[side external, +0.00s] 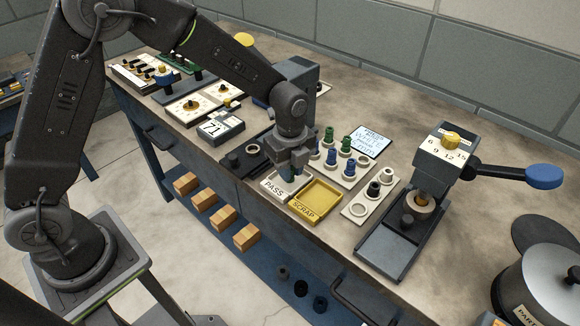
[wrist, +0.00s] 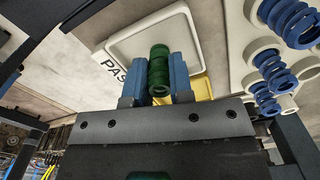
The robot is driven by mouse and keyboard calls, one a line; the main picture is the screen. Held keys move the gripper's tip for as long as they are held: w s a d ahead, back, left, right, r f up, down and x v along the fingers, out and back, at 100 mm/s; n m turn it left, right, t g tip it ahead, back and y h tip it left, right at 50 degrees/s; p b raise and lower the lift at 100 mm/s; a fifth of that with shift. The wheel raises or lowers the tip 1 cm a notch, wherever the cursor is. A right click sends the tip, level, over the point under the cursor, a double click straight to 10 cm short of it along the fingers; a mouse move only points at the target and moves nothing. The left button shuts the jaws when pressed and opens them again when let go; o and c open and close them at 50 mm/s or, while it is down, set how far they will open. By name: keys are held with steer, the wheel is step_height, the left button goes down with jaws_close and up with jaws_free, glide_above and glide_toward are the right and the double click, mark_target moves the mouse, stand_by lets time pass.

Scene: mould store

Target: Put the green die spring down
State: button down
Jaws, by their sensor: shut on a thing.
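My gripper (wrist: 160,82) is shut on the green die spring (wrist: 159,68), which stands lengthwise between the two blue fingers in the wrist view. Behind the spring in that view is the white PASS tray (wrist: 125,47), with part of the yellow SCRAP tray (wrist: 201,86) beyond the fingers. In the side view my gripper (side external: 294,168) points down over the back of the PASS tray (side external: 270,194), beside the SCRAP tray (side external: 318,199). The held spring is hard to make out there, and I cannot tell whether it touches the tray. The SCRAP tray looks empty.
Right of the trays, a white rack (side external: 349,183) holds several blue and green springs. A press with a blue-knobbed lever (side external: 543,177) stands further right.

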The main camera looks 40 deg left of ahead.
steer(key=c, duration=1)
jaws_free()
steer(key=shift+f, duration=0.1)
steer(key=s+a+r+n+t, duration=0.1)
steer(key=s+a+r+n, duration=0.15)
steer(key=r, duration=0.65)
steer(key=s+a+r+n, duration=0.1)
steer(key=s+r+n, duration=0.2)
steer(key=r, duration=0.6)
steer(key=shift+s+a+r+n+t, duration=0.3)
steer(key=shift+s+a+n+t, duration=0.5)
steer(key=shift+s+n, duration=1.9)
steer(key=shift+s+a+r+n+t, duration=0.35)
steer(key=shift+s+a+n+t, duration=0.5)
steer(key=shift+s+n, duration=1.75)
steer(key=shift+s+a+r+n+t, duration=0.3)
steer(key=shift+s+a+n+t, duration=0.5)
steer(key=shift+s+n, duration=1.9)
steer(key=shift+s+m, duration=0.2)
steer(key=shift+m, duration=0.05)
